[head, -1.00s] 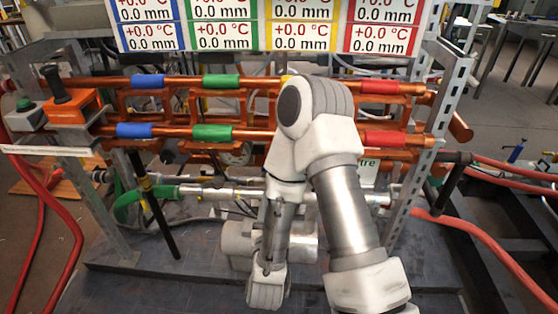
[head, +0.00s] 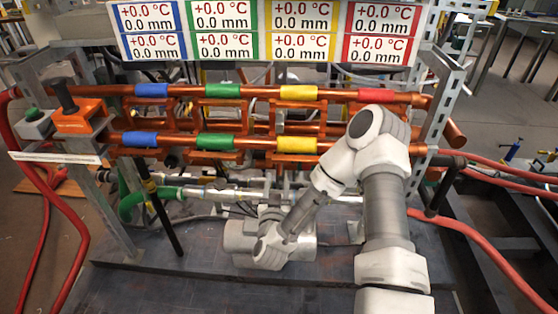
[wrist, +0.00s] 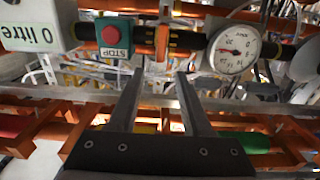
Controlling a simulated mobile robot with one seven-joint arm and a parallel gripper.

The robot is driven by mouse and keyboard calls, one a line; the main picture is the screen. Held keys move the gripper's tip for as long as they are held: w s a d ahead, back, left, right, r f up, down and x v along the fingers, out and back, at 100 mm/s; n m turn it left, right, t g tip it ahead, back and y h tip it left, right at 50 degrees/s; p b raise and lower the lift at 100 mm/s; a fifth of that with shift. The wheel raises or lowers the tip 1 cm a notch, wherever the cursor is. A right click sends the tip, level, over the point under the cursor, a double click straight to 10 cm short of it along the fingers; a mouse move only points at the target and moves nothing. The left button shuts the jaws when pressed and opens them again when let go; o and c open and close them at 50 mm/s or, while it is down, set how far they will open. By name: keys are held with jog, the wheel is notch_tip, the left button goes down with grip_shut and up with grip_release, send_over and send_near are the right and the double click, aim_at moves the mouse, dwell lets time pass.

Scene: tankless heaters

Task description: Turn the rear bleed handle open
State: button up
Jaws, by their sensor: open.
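My gripper (wrist: 160,76) shows in the wrist view with its two dark fingers apart and nothing between them. An orange upright piece (wrist: 162,42) on a black pipe lies just beyond the fingertips; I cannot tell whether it is the rear bleed handle. In the head view my arm bends down in front of the copper pipe rack (head: 215,141), and the gripper itself cannot be made out. A black handle (head: 65,95) stands on an orange block at the rack's left end. No handle is labelled as the rear bleed.
In the wrist view a red STOP button (wrist: 114,37) is left of the fingertips and a round gauge (wrist: 235,50) is right. A grey rail (wrist: 240,108) crosses near the fingers. Red hoses (head: 490,250) run along the right, and display panels (head: 225,30) hang above the rack.

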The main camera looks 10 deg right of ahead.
aim_at(279, 165)
jog(key=x, duration=0.7)
jog(key=shift+w+b, duration=0.2)
jog(key=shift+b, duration=0.1)
grip_shut()
